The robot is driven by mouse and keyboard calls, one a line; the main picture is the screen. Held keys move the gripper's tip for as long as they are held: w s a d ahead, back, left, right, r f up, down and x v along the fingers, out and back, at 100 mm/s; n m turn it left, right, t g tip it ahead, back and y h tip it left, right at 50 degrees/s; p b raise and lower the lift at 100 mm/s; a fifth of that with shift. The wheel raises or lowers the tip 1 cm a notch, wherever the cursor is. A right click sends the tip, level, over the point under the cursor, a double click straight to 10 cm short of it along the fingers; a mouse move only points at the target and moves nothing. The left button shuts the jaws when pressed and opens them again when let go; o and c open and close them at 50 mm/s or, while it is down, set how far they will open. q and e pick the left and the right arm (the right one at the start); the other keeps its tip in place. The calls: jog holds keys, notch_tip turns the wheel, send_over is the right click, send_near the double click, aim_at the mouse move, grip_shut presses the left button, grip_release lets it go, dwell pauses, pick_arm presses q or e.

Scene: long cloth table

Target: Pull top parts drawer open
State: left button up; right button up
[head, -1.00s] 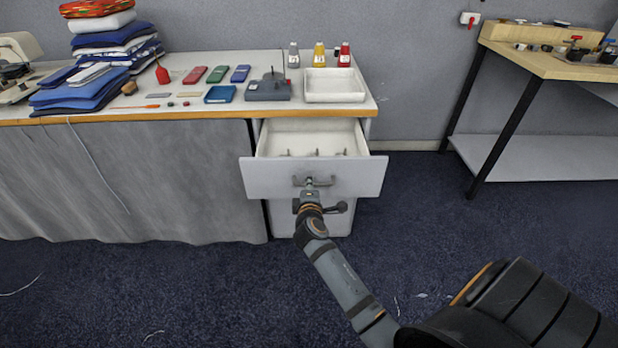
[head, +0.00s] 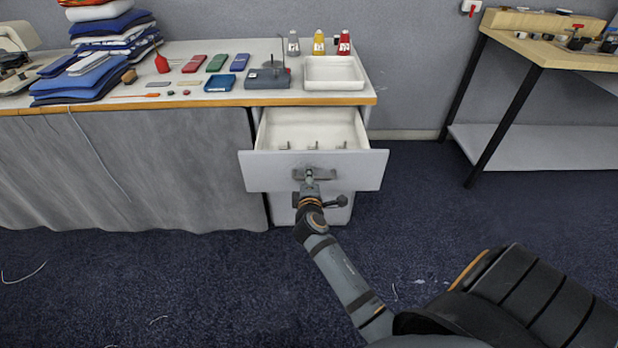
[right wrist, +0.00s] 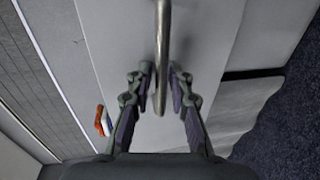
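The top parts drawer (head: 262,172) is pulled well out from under the right end of the table, its white inside showing several small items. Its metal bar handle (head: 327,175) is on the middle of the front. My right gripper (head: 309,177) is at this handle. In the right wrist view the handle (right wrist: 161,45) runs between the two fingers of the gripper (right wrist: 161,80), which close in on it from both sides. My left gripper is not in view.
A white tray (head: 335,73), bottles (head: 318,43), a grey device (head: 267,77) and folded cloths (head: 85,80) are on the table (head: 200,98). Another drawer unit part (head: 283,210) shows below. A wooden bench (head: 540,52) stands right. Carpet in front is mostly clear.

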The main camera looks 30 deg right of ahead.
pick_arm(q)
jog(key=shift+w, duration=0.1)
pick_arm(e)
jog(key=shift+s+a, duration=0.2)
jog(key=shift+s, duration=0.05)
jog(key=v, duration=0.7)
jog(key=shift+w, duration=0.1)
jog(key=s+a+f+m+g+y, duration=0.2)
jog(key=s+f, duration=0.1)
jog(key=f, duration=0.9)
jog(key=s+a+f+m+g+y, duration=0.1)
jog(key=s+f+g+y, duration=0.15)
jog(key=f, duration=0.85)
jog(key=s+f+m+g+y, duration=0.2)
jog(key=s+f+m+g, duration=0.25)
jog(key=s+f, duration=0.85)
jog(key=s+d+f+m+g, duration=0.1)
jog(key=s+f+m+g, duration=0.25)
jog(key=s+f, duration=0.55)
pick_arm(q)
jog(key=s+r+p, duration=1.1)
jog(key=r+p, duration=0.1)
jog(key=p, duration=0.8)
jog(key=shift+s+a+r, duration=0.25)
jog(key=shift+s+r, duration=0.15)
pick_arm(e)
jog(key=s+r, duration=1.3)
jog(key=r, duration=0.1)
jog(key=shift+d+y, duration=0.2)
jog(key=shift+y, duration=0.15)
